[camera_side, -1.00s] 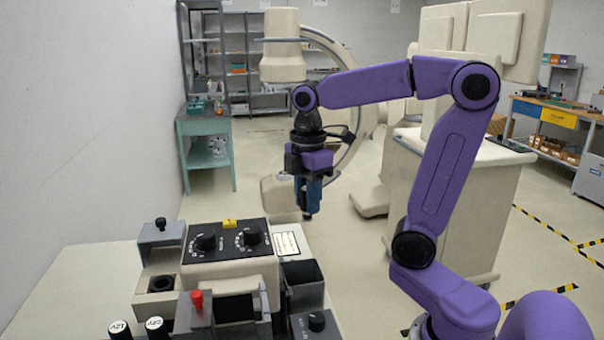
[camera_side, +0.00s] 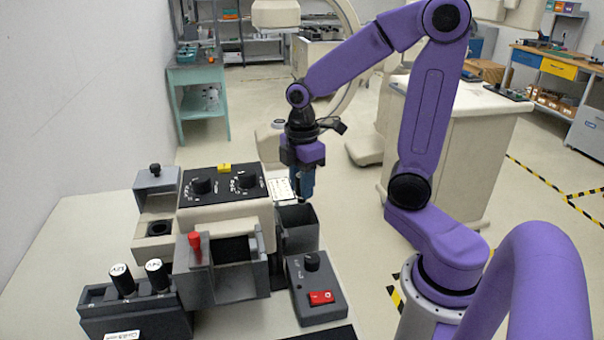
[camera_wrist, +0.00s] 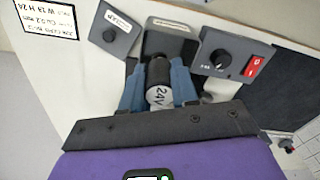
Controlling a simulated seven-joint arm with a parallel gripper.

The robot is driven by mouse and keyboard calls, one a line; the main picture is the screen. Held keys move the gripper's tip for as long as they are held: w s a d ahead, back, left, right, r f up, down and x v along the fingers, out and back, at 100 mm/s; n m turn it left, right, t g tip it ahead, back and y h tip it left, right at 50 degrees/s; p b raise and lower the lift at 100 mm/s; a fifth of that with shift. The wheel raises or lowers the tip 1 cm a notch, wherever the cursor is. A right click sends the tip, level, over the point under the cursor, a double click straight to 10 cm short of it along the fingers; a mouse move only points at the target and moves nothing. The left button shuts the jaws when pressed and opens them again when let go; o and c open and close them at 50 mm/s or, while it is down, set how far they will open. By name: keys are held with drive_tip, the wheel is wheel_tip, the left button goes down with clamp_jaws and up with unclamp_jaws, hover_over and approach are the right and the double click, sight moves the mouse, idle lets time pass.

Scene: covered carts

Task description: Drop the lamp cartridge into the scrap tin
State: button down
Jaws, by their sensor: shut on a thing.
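My gripper (camera_side: 302,188) points down, just above the back rim of an open dark grey bin, which looks like the scrap tin (camera_side: 298,232). In the wrist view my gripper's blue fingers (camera_wrist: 158,92) are shut on the lamp cartridge (camera_wrist: 158,97), a black and pale cylinder marked 24V. Its far end overlaps the near side of the tin (camera_wrist: 172,40) in that view. I cannot tell whether it is inside the rim. In the side view the cartridge is only a small dark shape between the fingers.
A rack (camera_side: 140,315) at front left holds cartridges marked 12V and 24V. The lamp unit with two dials (camera_side: 225,185) stands left of the tin. A control box with a red switch (camera_side: 318,290) stands in front. A grey plate with a black knob (camera_wrist: 113,36) lies beside the tin.

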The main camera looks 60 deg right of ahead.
drive_tip(key=shift+f, duration=0.15)
drive_tip(key=c, duration=0.8)
unclamp_jaws()
wheel_tip(320, 180, up, 18)
drive_tip(key=shift+f, duration=0.25)
drive_tip(key=shift+m, duration=0.5)
drive_tip(key=s+a+f, duration=0.2)
drive_tip(key=s+f, duration=0.3)
drive_tip(key=s+a+f, duration=0.3)
drive_tip(key=s+f, duration=0.3)
drive_tip(key=s+a+f, duration=0.3)
drive_tip(key=s+f, duration=0.2)
drive_tip(key=f, duration=0.1)
drive_tip(key=shift+s+a, duration=0.15)
drive_tip(key=shift+s, duration=0.25)
